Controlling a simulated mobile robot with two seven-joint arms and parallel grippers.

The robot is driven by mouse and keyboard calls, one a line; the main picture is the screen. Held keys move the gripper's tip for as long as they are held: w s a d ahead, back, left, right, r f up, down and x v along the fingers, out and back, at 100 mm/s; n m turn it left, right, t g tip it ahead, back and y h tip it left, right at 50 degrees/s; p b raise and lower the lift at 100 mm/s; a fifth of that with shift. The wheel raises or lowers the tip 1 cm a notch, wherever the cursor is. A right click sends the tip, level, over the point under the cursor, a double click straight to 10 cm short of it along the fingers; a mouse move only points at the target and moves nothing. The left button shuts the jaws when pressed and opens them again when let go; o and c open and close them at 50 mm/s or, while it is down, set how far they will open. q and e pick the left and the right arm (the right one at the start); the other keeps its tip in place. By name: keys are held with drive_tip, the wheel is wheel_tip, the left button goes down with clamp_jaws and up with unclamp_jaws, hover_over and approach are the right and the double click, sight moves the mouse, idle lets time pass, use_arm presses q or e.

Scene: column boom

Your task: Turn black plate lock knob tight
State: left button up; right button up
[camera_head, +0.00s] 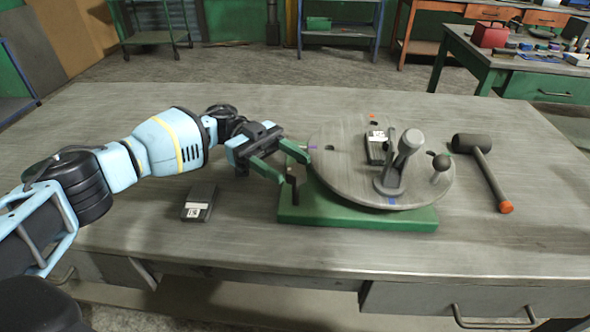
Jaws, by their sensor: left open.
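A round grey plate (345,180) lies on a green base (365,216) on the workbench. A small dark upright piece (293,190) stands at the base's left side, by my fingertips; I cannot tell if it is the black lock knob or part of a fingertip. A black ball knob (441,161) on a pale post stands at the plate's right edge. My left gripper (296,170) is open, its green fingers pointing at the plate's left edge. Whether they touch anything is unclear. My right gripper is out of view.
A grey lever clamp (401,160) and a dark labelled block (377,148) are on the plate. Another dark block (199,202) lies left on the workbench (260,245). A mallet (484,168) lies to the right. The bench's front is clear.

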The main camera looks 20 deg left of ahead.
use_arm(q)
drive_tip(key=b+v, duration=0.1)
drive_tip(key=v, duration=0.2)
drive_tip(key=shift+w+a+f, duration=0.1)
drive_tip(key=shift+w+a, duration=0.1)
drive_tip(key=shift+a, duration=0.1)
drive_tip(key=shift+w+a, duration=0.15)
drive_tip(key=shift+a, duration=0.4)
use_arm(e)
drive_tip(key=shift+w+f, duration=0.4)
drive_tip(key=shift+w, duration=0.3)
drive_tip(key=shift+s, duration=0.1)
